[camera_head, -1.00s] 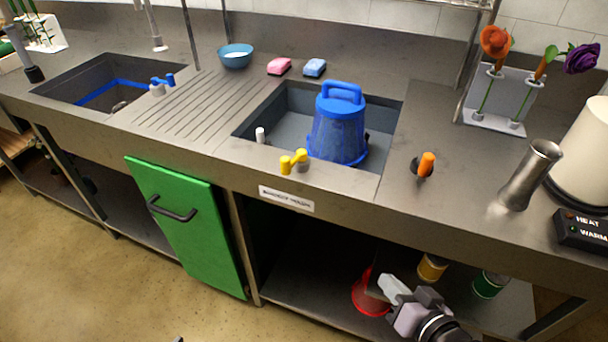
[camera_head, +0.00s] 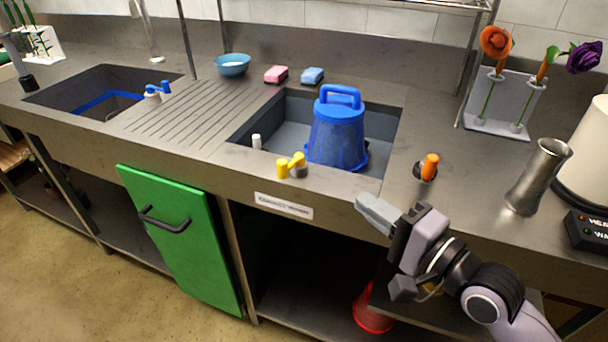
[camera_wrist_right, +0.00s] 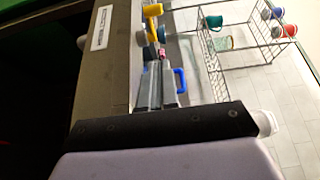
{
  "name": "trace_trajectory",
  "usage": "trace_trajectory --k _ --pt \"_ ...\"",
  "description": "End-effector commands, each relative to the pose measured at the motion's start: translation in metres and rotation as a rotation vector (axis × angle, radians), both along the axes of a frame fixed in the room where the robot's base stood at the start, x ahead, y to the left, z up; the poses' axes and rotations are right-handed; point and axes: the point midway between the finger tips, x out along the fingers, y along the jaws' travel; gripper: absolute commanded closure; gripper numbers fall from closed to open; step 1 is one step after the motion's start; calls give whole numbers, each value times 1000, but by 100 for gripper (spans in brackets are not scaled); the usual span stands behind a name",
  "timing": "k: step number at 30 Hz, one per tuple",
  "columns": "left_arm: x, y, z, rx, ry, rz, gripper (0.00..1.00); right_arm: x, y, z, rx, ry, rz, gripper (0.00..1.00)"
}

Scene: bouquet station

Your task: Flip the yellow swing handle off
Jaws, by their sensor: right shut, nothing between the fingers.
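The yellow swing handle (camera_head: 290,165) sits on the counter's front rim at the near edge of the right sink. It also shows near the top of the right wrist view (camera_wrist_right: 153,22). My right gripper (camera_head: 376,212) is shut and empty, in front of the counter's front edge. It is to the right of the yellow handle and lower in the head view, clearly apart from it. My left gripper is not in view.
A blue bucket (camera_head: 336,135) stands upside down in the right sink. A white peg (camera_head: 256,142) is left of the handle, and an orange-topped lever (camera_head: 429,167) is to its right. A metal vase (camera_head: 538,178) stands further right. The green door (camera_head: 180,235) is below the counter.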

Motion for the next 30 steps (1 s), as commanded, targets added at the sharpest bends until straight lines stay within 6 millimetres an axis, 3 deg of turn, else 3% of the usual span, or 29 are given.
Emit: trace_trajectory --k 11,26,30 --pt "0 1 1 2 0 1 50 12 8 0 0 -2 -2 100" --pt "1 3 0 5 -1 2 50 80 59 0 -2 -1 0 100" --pt "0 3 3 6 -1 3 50 84 79 0 1 1 1 100"
